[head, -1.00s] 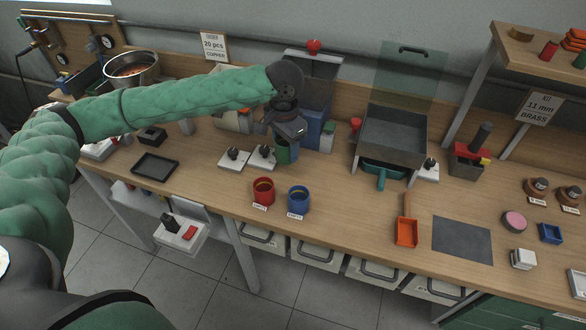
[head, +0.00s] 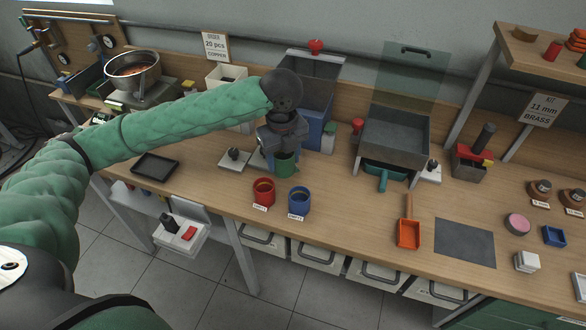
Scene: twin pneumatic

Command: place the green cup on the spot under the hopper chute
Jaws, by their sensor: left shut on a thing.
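The green cup (head: 286,166) is upright in front of the blue hopper (head: 309,125), close to its base, behind the red and blue cups. My left gripper (head: 282,147) reaches down from above and is shut on the green cup. The gripper and wrist hide the cup's rim and much of the hopper front, including the chute and the spot under it. I cannot tell whether the cup's base touches the table. My right gripper is out of view.
A red cup (head: 263,191) and a blue cup (head: 299,200) stand just in front of the green cup. A lever box (head: 235,159) sits to its left. A dark tray (head: 155,165) lies further left. A grey bin (head: 394,140) stands to the right.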

